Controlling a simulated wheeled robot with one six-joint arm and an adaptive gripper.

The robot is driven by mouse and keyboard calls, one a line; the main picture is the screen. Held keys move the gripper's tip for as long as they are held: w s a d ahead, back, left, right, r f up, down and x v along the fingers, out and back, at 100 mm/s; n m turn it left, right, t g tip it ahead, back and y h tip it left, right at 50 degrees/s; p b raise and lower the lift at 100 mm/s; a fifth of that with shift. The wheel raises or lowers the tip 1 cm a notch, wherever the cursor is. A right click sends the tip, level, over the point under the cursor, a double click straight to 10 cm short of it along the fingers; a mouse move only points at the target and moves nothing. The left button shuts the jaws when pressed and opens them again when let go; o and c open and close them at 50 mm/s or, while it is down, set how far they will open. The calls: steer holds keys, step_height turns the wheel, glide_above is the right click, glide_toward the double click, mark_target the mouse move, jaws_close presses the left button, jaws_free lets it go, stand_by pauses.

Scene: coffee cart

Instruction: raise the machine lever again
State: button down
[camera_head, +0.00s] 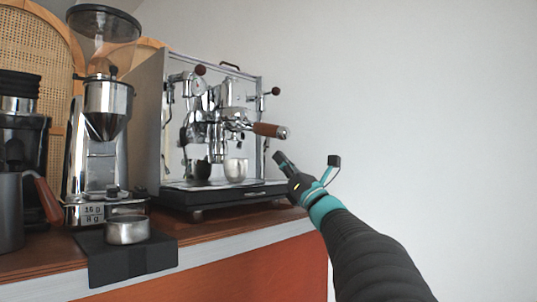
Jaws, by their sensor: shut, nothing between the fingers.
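The chrome espresso machine (213,118) stands on the cart. A portafilter with a wooden handle (266,130) is in its group head and points right. The machine lever is hard to pick out among the chrome parts around the group head, so I cannot tell its position. My gripper (279,158) is shut and empty, just right of the machine's front, below and right of the portafilter handle's end. It appears apart from the machine, though depth is hard to judge. A metal cup (236,170) stands upright on the drip tray (215,193) under the group head.
Dark round knobs (275,91) stick out on the machine's upper part. A grinder (105,120) stands left of the machine. A metal dosing cup (127,230) sits on a black mat (135,262) in front. A pitcher (12,212) is far left.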

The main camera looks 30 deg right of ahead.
steer(key=p+x, duration=0.1)
steer(key=x, duration=0.8)
steer(key=shift+p, duration=0.3)
steer(key=shift+a+r, duration=0.15)
steer(key=shift+a, duration=0.1)
